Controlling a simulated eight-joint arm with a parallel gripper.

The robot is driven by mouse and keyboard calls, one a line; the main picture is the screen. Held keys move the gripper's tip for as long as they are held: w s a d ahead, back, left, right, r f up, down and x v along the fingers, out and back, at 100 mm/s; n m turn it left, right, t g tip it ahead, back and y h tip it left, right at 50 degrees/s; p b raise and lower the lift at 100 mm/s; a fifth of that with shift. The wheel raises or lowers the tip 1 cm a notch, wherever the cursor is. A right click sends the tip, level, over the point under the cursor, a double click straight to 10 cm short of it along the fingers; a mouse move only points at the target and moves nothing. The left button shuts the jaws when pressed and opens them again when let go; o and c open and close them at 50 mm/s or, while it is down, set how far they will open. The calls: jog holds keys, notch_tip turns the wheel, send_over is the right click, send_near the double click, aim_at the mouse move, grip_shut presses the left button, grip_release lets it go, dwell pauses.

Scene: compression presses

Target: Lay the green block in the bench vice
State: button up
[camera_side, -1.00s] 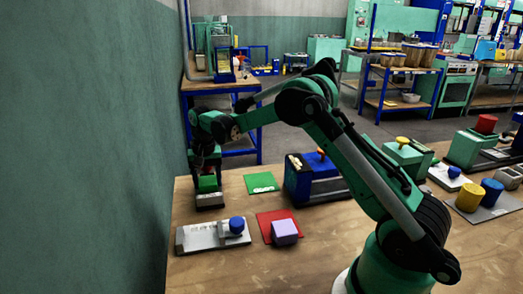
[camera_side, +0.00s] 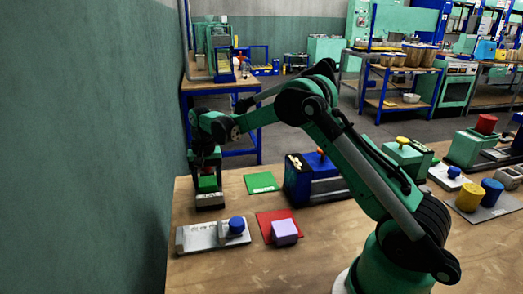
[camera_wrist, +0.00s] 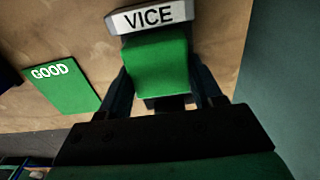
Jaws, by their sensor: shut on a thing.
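The green block (camera_side: 207,184) is between the fingers of my gripper (camera_wrist: 165,92), at the far left of the bench in the side view. My gripper is shut on it from both sides. The block also shows in the wrist view (camera_wrist: 156,66), next to the plate marked VICE. The bench vice (camera_side: 209,201) is a low grey and dark piece directly under the block; its labelled plate shows in the wrist view (camera_wrist: 148,17). I cannot tell whether the block rests fully in the vice; the fingers and block hide its inside.
A green mat marked GOOD (camera_wrist: 63,86) lies beside the vice. A red mat (camera_side: 268,217) holds a lilac block (camera_side: 285,232). A grey fixture with a blue knob (camera_side: 236,225) is in front. A blue press (camera_side: 315,178) stands to the right. The wall is close on the left.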

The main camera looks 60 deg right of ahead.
jog(key=shift+f, duration=0.65)
jog(key=o, duration=1.4)
jog(key=r, duration=0.6)
jog(key=shift+s+a+r, duration=0.15)
jog(key=shift+a+r, duration=0.05)
jog(key=s+a+r+n+t, duration=0.3)
jog(key=s+a+r, duration=0.1)
jog(key=s+r, duration=0.15)
jog(key=s+a+n+t, duration=0.1)
jog(key=s+a+n, duration=0.1)
jog(key=s, duration=0.1)
jog(key=s+a+n+t, duration=0.1)
jog(key=s+a+n, duration=0.1)
jog(key=s, duration=0.2)
jog(key=s+a+n+t, duration=0.1)
jog(key=s+n+t, duration=0.1)
jog(key=s, duration=0.2)
jog(key=shift+s+a, duration=0.15)
jog(key=shift+a, duration=0.25)
